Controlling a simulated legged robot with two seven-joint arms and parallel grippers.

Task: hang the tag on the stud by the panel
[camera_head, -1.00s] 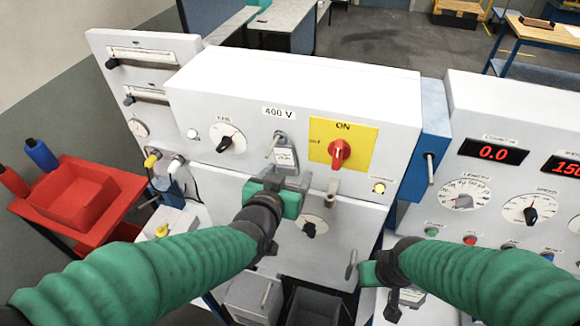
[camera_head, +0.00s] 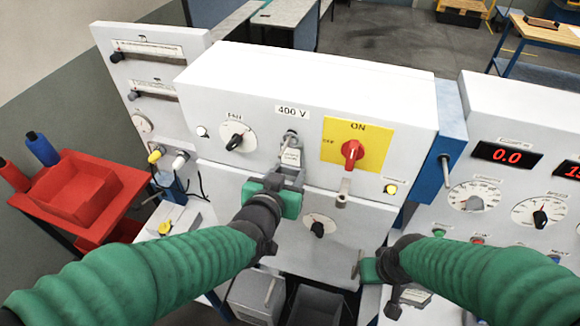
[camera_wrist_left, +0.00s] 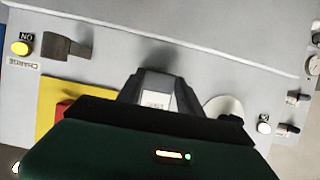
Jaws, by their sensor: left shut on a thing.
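The small pale tag (camera_head: 290,156) is upright just below the "400 V" label on the white panel (camera_head: 225,85). The stud (camera_head: 291,138) shows at the tag's top edge; I cannot tell whether it passes through the tag's hole. My left gripper (camera_head: 284,178) is shut on the tag's lower part, in front of the panel. In the left wrist view the tag (camera_wrist_left: 156,100) shows as a pale patch between the dark fingers (camera_wrist_left: 156,88). My right gripper (camera_head: 366,268) is low at right; its jaws are not clear.
A yellow plate with a red rotary switch (camera_head: 352,153) is right of the tag, with a grey lever (camera_head: 344,191) below it. A dial knob (camera_head: 236,140) is to the left. A red tray (camera_head: 75,190) stands far left, a blue post (camera_head: 440,150) at right.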

